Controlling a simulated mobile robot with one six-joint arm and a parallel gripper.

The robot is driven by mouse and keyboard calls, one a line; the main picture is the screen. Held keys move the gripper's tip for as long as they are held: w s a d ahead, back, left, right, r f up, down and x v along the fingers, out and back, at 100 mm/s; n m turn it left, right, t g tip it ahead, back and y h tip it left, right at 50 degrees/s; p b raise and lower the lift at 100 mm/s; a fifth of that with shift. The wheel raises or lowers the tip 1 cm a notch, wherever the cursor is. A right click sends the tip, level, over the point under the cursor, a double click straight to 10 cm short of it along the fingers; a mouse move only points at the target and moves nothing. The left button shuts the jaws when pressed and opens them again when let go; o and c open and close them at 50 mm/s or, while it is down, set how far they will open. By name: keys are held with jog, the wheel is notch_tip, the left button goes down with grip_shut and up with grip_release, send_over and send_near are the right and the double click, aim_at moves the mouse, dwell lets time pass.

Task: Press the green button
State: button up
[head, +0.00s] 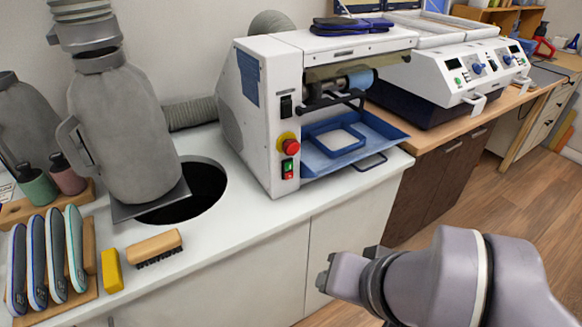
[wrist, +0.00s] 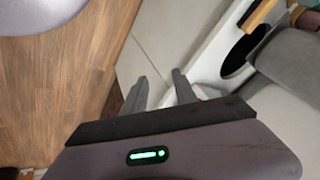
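The green button (head: 288,165) is small and sits on the front panel of the white grinding machine (head: 270,115), just above a small red button (head: 288,175). A larger red knob on a yellow ring (head: 288,145) is above both. My gripper (head: 323,277) is low in front of the white cabinet, below and to the right of the button and well apart from it. In the wrist view my gripper (wrist: 159,82) has its two fingers spread with nothing between them. I cannot make out the button in the wrist view.
A blue tray (head: 385,125) juts from the machine to the right of the buttons. A grey jug-shaped vessel (head: 125,130) stands left by a dark round hole (head: 205,190). A brush (head: 155,248) lies near the counter's front edge. The floor (head: 500,190) is clear at right.

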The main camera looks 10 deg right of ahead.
grip_shut()
dwell(1.5)
